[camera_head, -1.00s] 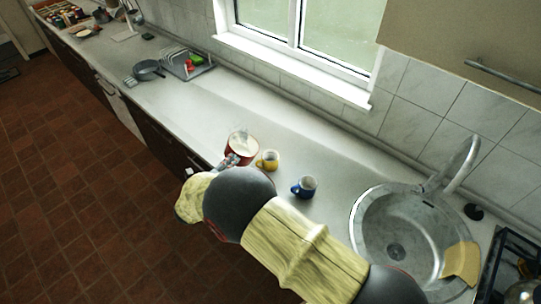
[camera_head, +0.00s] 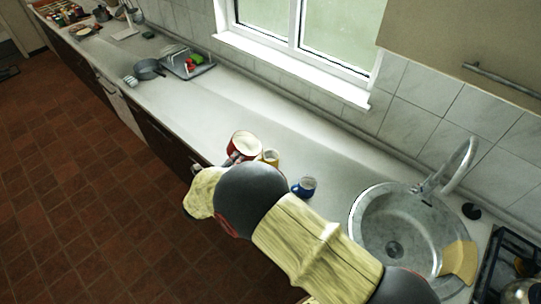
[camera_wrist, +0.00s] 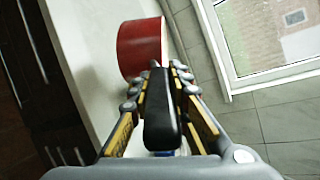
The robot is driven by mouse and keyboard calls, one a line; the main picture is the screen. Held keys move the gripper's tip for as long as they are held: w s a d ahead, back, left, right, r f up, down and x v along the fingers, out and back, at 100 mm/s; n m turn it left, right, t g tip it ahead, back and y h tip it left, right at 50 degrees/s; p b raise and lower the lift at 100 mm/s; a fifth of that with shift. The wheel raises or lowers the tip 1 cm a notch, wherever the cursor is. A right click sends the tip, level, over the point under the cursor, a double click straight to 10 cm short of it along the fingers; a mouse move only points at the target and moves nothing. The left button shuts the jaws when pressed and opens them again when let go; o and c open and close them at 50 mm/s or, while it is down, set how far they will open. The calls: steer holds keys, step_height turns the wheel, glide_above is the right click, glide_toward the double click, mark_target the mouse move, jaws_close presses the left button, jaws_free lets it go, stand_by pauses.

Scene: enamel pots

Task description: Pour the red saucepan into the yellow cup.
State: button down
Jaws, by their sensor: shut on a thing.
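The red saucepan (camera_head: 246,144) is off to the left of the yellow cup in the head view, its pale inside showing, its rim close to level. Its red side (camera_wrist: 140,46) and black handle (camera_wrist: 160,112) show in the wrist view. My gripper (camera_wrist: 158,85) is shut on the handle. The yellow cup (camera_head: 270,157) stands upright on the counter beside the pan; my arm hides its lower part in the head view. The cup is not visible in the wrist view. The pan's contents cannot be made out.
A blue cup (camera_head: 304,187) stands right of the yellow cup, close to my arm. The sink (camera_head: 366,225) is further right. A dark pan (camera_head: 148,68) and a dish rack (camera_head: 190,68) stand far left. The counter between the rack and red saucepan is clear.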

steer(key=shift+w+d+r+m+y+p, duration=0.1)
steer(key=shift+d+r+m+y+p, duration=0.2)
steer(key=shift+d+r+p, duration=0.25)
steer(key=shift+w+d+r+m+y+p, duration=0.1)
steer(key=shift+d+r+m+y+p, duration=0.2)
steer(key=shift+d, duration=0.4)
stand_by(2.2)
